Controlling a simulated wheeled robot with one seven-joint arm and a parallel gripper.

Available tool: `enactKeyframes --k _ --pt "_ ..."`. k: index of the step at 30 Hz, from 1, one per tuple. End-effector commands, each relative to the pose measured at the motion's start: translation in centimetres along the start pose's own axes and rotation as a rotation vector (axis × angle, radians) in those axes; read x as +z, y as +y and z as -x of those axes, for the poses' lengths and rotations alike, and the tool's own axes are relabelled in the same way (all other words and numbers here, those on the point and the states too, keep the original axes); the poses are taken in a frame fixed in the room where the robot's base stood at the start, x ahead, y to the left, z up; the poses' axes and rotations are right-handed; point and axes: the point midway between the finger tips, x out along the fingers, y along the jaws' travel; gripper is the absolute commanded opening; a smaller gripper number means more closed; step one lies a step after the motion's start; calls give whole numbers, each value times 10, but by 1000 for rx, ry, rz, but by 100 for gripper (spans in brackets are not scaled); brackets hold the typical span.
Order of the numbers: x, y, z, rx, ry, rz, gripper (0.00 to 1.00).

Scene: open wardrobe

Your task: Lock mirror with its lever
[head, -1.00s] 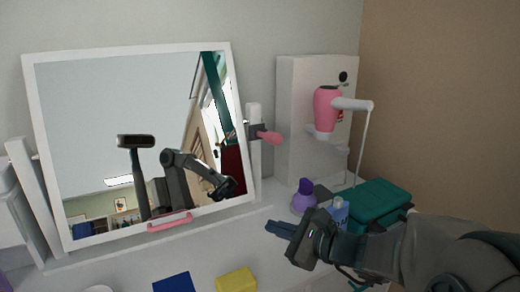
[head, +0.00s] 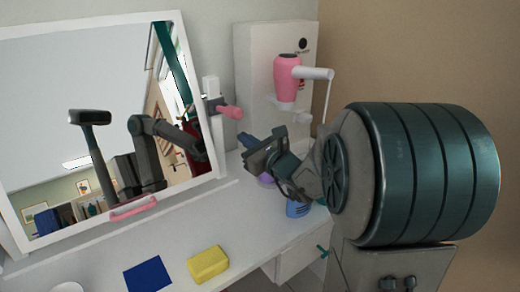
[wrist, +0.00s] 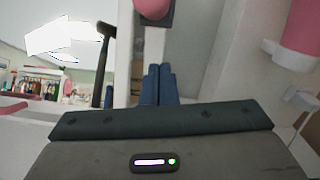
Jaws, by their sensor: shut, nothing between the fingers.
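The mirror (head: 60,85) has a white frame and leans back, with a pink handle (head: 133,207) at its lower edge. Its pink lever (head: 231,112) sticks out from a dark mount on a white post (head: 211,90) at the mirror's right side. The lever's rounded pink end (wrist: 153,8) also shows at the top of the wrist view. My gripper (head: 246,140) is shut and empty, a little below and right of the lever and apart from it. Its blue fingertips (wrist: 159,84) lie together in the wrist view, pointing toward the lever's mount.
A pink hair dryer (head: 286,80) hangs on a white panel (head: 252,60) right of the lever. A yellow block (head: 208,264) and a blue square (head: 148,274) lie on the white tabletop (head: 180,238). A blue bottle (head: 297,209) stands under my arm.

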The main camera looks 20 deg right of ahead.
Motion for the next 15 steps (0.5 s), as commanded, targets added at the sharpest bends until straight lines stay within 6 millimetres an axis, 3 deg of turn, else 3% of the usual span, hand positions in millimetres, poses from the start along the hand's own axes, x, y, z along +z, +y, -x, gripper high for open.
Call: enactKeyframes --k 1,6,15 --pt "14 -1 -1 0 -5 5 0" --pt "33 0 -6 1 -3 4 0" --pt "39 0 -7 1 0 2 0"
